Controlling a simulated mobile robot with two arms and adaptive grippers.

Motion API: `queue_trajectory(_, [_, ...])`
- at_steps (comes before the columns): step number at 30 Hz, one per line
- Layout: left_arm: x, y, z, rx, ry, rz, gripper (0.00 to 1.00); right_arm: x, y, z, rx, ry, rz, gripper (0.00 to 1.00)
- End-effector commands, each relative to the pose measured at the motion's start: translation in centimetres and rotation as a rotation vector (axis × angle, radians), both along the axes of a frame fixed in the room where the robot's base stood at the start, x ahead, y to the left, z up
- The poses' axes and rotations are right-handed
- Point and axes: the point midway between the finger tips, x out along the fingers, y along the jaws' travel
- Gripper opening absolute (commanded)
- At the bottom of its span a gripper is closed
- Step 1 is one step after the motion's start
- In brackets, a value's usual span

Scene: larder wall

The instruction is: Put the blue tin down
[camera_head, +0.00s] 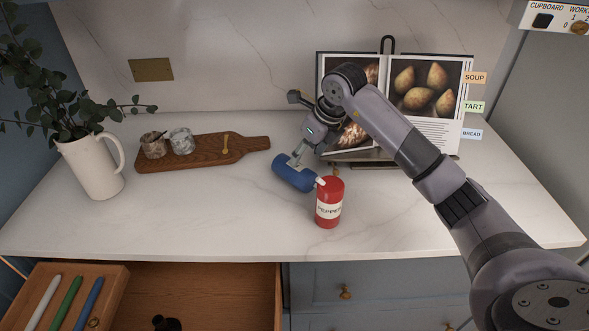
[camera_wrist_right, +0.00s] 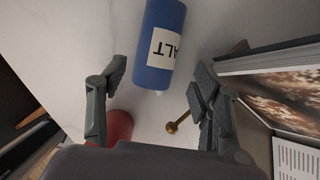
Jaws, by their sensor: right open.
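The blue tin (camera_head: 290,177), with a white label, lies on its side on the pale counter (camera_head: 220,215). One end of it is close to the upright red pepper tin (camera_head: 329,207); I cannot tell whether they touch. My right gripper (camera_head: 301,151) is just above and behind the blue tin, overlapping part of it. In the right wrist view its fingers (camera_wrist_right: 158,98) are spread apart, and the blue tin (camera_wrist_right: 159,70) shows ahead between them, its label reading "ALT". The red tin (camera_wrist_right: 116,128) shows beside the left finger there. My left gripper is not in view.
An open cookbook on a stand (camera_head: 432,90) is behind my right arm. A wooden board (camera_head: 205,150) with two small jars and a white jug (camera_head: 92,170) of leaves stand at left. An open drawer (camera_head: 205,300) juts out below. The front middle counter is free.

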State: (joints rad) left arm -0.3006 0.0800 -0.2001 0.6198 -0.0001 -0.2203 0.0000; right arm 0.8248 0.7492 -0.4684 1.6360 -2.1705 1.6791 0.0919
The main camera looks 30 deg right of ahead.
Motion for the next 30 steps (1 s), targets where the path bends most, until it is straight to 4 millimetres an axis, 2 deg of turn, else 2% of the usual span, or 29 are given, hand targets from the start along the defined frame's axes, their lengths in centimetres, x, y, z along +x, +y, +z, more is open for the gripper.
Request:
queue_trajectory(3, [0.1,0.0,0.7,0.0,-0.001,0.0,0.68,0.7,0.3,-1.9,0.001,0.004,-0.001,0.59])
queue_trajectory(11, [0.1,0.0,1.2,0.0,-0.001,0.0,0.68,1.4,0.6,-3.6,0.001,0.0,0.0,0.59])
queue_trajectory(16, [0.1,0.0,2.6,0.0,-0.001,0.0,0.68,1.9,1.2,-5.9,0.004,0.006,0.0,0.59])
queue_trajectory(21, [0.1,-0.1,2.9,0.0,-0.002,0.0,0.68,2.7,1.3,-7.8,0.001,0.001,-0.001,0.59])
queue_trajectory(30, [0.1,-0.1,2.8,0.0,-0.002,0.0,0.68,2.9,1.3,-8.2,-0.001,-0.001,0.001,0.58])
